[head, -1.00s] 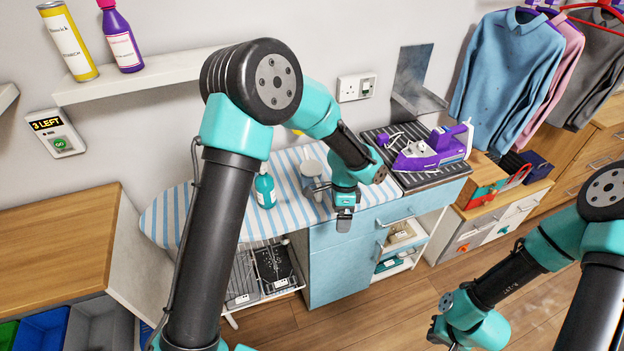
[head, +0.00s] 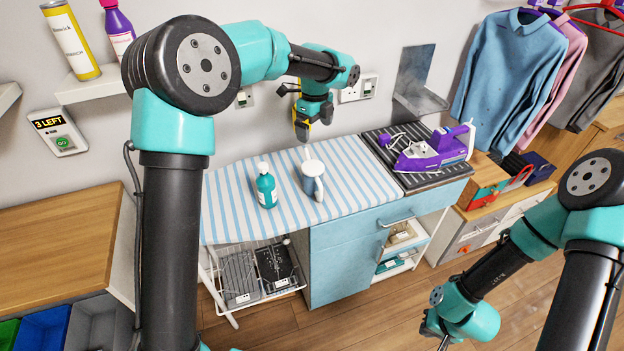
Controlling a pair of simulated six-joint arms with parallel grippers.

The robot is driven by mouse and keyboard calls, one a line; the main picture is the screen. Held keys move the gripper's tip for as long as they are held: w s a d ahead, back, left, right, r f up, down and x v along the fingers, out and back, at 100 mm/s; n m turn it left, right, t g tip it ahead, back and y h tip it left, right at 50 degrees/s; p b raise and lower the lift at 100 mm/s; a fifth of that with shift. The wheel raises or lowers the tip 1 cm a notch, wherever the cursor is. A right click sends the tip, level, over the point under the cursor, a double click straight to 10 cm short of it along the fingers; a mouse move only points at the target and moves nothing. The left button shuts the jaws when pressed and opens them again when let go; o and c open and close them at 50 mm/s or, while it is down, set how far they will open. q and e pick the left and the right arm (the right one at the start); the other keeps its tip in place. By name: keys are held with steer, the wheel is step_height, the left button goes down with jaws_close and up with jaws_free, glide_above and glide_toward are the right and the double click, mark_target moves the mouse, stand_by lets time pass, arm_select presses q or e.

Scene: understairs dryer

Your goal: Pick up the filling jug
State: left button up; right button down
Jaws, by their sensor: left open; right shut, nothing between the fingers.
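The filling jug (head: 311,176) is a small white and grey-blue vessel standing upright on the striped ironing board (head: 350,184). A teal bottle (head: 266,188) stands just to its left. My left gripper (head: 302,134) is open and empty, pointing down above and behind the jug, apart from it. My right gripper (head: 432,332) is shut and empty, low over the floor at the lower right, far from the board; its fingers are partly hidden by its own wrist.
A purple iron (head: 436,149) rests on a dark ribbed mat at the board's right end. A wall shelf (head: 150,75) holds a yellow can and a purple bottle. Shirts (head: 515,70) hang at the right. Wall sockets (head: 358,88) are behind my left gripper.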

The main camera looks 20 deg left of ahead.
mark_target(314, 167)
arm_select(q)
step_height(314, 167, down, 12)
steer(key=shift+f, duration=0.15)
stand_by(0.5)
steer(key=shift+a+f, duration=0.1)
steer(key=shift+f, duration=2.5)
steer(key=shift+c, duration=0.2)
steer(key=c, duration=1)
